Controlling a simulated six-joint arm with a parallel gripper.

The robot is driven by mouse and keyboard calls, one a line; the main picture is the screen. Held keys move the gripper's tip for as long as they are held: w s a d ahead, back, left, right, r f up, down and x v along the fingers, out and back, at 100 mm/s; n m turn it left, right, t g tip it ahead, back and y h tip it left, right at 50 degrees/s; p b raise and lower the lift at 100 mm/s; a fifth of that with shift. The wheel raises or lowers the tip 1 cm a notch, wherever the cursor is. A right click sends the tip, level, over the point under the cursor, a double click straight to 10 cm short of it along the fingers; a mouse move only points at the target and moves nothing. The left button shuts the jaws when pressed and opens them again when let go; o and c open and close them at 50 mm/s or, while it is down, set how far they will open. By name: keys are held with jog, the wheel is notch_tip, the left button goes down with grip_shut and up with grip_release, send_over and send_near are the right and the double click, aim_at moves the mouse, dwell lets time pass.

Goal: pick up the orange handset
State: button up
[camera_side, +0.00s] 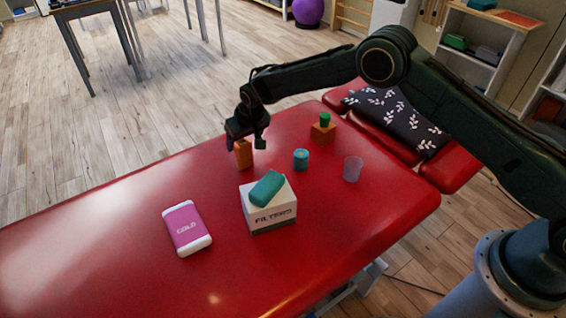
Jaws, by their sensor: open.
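The orange handset (244,156) appears to be the slim upright orange thing on the red treatment table, toward its far edge. My gripper (247,142) is open and points down right above it. The fingers overlap the handset's top in this view, and I cannot tell whether they touch it or are around it. The upper end of the handset is partly hidden by the gripper.
Right of the handset stand a teal cylinder (301,160), an orange block (322,134) with a green piece (325,119) on top, and a clear cup (352,169). Nearer are a white box (270,218) bearing a teal roll (266,188) and a pink pack (187,229).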

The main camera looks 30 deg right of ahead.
jog(key=shift+f, duration=0.15)
jog(key=shift+x, duration=2.5)
jog(key=c, duration=1.1)
jog(key=shift+r, duration=0.25)
notch_tip(320, 180, up, 20)
jog(key=shift+f, duration=0.2)
